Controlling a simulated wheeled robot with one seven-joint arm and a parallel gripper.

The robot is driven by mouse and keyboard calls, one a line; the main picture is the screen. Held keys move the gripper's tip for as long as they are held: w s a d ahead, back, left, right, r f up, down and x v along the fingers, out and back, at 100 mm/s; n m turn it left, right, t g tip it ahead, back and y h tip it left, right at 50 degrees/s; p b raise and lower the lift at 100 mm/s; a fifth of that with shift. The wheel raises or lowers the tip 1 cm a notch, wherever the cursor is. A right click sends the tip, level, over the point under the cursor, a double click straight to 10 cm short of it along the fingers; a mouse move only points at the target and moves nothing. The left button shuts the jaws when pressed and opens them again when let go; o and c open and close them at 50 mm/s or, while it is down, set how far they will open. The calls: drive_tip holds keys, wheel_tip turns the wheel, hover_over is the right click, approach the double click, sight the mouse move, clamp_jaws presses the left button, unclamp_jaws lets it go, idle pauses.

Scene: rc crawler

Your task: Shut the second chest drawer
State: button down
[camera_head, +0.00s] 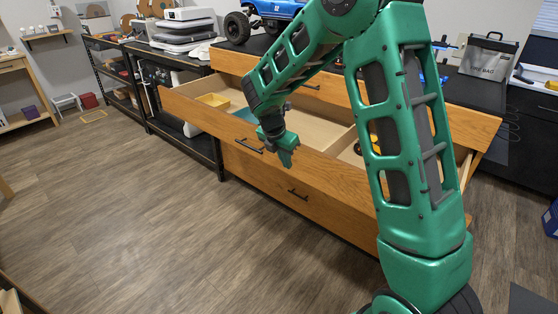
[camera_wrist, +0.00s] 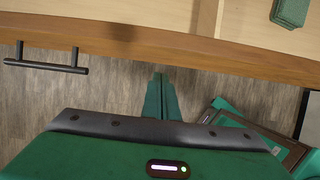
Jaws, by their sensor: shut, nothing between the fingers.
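The wooden chest has its second drawer pulled far out. The drawer's front panel (camera_head: 200,112) and dark bar handle (camera_head: 248,146) face the open floor. In the wrist view, the front's top edge (camera_wrist: 120,37) crosses the upper part and the handle (camera_wrist: 45,66) is at left. My gripper (camera_head: 288,157) is shut and empty, pointing down by the front, right of the handle. In the wrist view its fingers (camera_wrist: 160,82) are just outside the front; I cannot tell whether they touch it. My arm hides part of the drawer's right side.
The drawer holds a yellow tray (camera_head: 213,100) and other small items, including a green block (camera_wrist: 291,11). The top drawer (camera_head: 232,63) appears shut above, and a lower drawer (camera_head: 275,184) is below. A black shelf rack (camera_head: 185,132) stands at left. The floor (camera_head: 130,220) in front is clear.

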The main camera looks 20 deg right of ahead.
drive_tip(key=shift+w+d, duration=0.5)
drive_tip(key=shift+d, duration=0.35)
